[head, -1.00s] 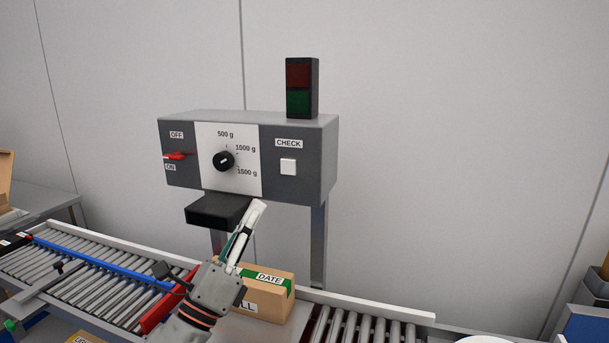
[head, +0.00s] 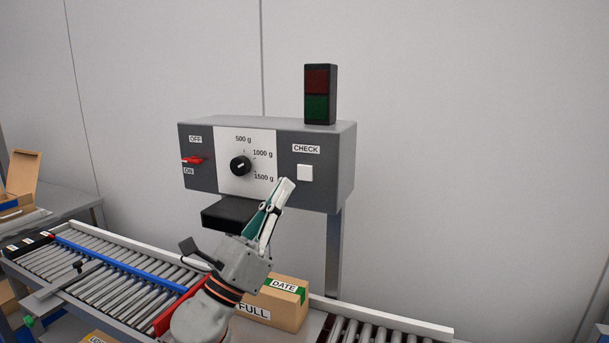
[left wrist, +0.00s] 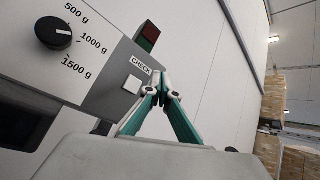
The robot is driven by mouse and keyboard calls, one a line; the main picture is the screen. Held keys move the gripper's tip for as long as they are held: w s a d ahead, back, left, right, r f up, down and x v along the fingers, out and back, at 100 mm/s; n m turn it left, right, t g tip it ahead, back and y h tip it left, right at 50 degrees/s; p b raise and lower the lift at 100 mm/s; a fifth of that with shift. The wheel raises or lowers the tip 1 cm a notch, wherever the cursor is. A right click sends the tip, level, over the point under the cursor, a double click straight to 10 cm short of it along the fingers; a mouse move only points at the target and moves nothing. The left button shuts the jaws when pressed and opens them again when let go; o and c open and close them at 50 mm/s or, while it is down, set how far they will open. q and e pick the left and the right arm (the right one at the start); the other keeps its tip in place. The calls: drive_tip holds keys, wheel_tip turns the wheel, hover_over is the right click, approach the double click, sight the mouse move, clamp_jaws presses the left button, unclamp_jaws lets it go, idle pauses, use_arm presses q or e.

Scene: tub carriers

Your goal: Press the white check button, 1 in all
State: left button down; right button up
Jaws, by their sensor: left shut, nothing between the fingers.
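The white check button (head: 305,173) sits under the CHECK label on the right part of the grey control box (head: 342,175). In the left wrist view the button (left wrist: 131,84) lies just left of the fingertips. My left gripper (head: 287,185) is shut and empty, its fingers pointing up just below and left of the button in the head view. In the left wrist view the shut fingertips (left wrist: 160,80) look close to the button, but I cannot tell the gap. My right gripper is not in view.
The dial (head: 240,166) and red switch (head: 192,160) are on the same box. A dark lamp tower (head: 319,95) stands on top. A carton (head: 287,312) stands on the roller conveyor (head: 110,282) below. The wall at right is clear.

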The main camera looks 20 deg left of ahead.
sight(306, 166)
use_arm(q)
drive_tip(key=shift+w+a+b, duration=0.15)
drive_tip(key=shift+w+b, duration=0.45)
drive_tip(key=shift+w, duration=2.5)
drive_tip(key=shift+w, duration=0.15)
drive_tip(key=shift+w, duration=0.25)
drive_tip(key=shift+w+a+b, duration=0.1)
drive_tip(key=shift+w+b, duration=0.2)
drive_tip(key=shift+w, duration=0.15)
drive_tip(key=shift+s, duration=0.1)
drive_tip(key=shift+s+p, duration=0.3)
drive_tip(key=shift+s, duration=0.45)
